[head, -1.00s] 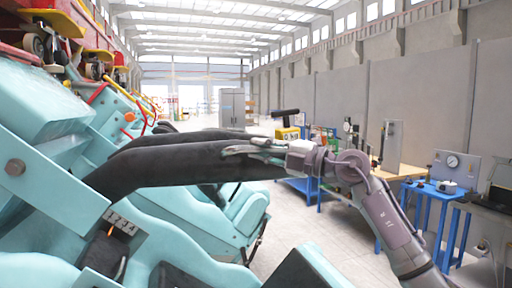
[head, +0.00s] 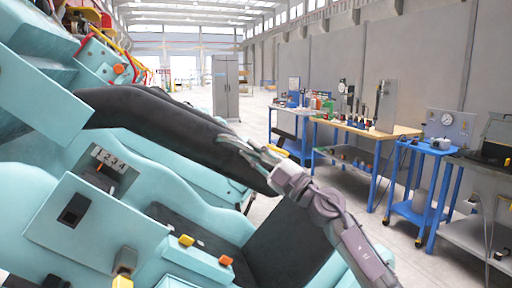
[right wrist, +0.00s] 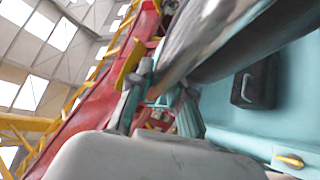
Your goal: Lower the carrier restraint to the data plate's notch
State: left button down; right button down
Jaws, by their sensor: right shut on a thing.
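The carrier restraint (head: 165,125) is a thick black padded bar. It runs from the turquoise seat frame at the left and slopes down to the right in the head view. My right gripper (head: 238,148) is shut on the restraint's right end. In the right wrist view, the restraint (right wrist: 235,50) shows as a dark, blurred bar beyond my gripper fingers (right wrist: 160,105). The data plate (head: 110,160), numbered 1 to 4 with a small orange mark below, sits on the seat side beneath the restraint. Its notch details are too small to tell. My left gripper is not in view.
A black seat pad (head: 290,240) lies below the restraint. A wooden-topped workbench (head: 365,128) and blue stands are along the right wall. The floor between is clear.

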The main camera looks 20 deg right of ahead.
jog(key=shift+a+f, duration=0.1)
jog(key=shift+f, duration=0.1)
jog(key=c, duration=1.1)
grip_release()
jog(key=shift+r, duration=0.1)
jog(key=shift+o, duration=0.2)
jog(key=v, duration=1.2)
